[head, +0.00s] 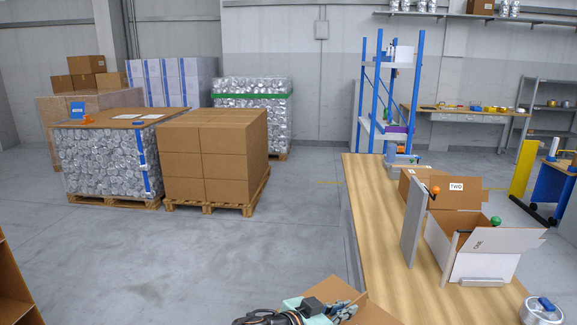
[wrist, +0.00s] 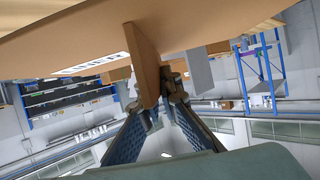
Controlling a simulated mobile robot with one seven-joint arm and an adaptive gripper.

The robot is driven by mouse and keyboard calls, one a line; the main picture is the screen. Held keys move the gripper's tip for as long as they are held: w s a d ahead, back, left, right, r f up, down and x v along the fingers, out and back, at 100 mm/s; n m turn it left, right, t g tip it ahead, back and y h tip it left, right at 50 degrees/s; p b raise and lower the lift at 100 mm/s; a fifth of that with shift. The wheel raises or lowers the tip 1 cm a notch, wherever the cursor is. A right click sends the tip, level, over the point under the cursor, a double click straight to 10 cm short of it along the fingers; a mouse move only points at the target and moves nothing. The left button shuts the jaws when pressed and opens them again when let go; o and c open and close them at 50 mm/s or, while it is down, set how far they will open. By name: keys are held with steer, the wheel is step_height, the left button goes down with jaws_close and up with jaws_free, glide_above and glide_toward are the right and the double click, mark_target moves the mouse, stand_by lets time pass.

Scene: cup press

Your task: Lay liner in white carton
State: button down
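The white carton (head: 487,262) stands open on the wooden bench at the right of the head view, its flaps spread and its inside brown. The liner is a tan cardboard sheet (wrist: 85,42) with lettering and an upright fin (wrist: 143,62). It fills the top of the wrist view. My gripper (wrist: 161,100) has its fingers on either side of the fin and appears closed on it. In the head view my gripper (head: 335,310) is at the bottom edge, with part of the liner (head: 362,300) beside it, well apart from the carton. The fingertips are partly hidden.
A brown box marked TWO (head: 455,192) stands behind the white carton. A grey upright panel (head: 413,225) stands left of them on the bench (head: 380,255). A metal can (head: 541,312) is at the bottom right.

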steer(key=shift+r+p, duration=0.85)
steer(key=shift+p, duration=0.1)
steer(key=shift+f, duration=0.1)
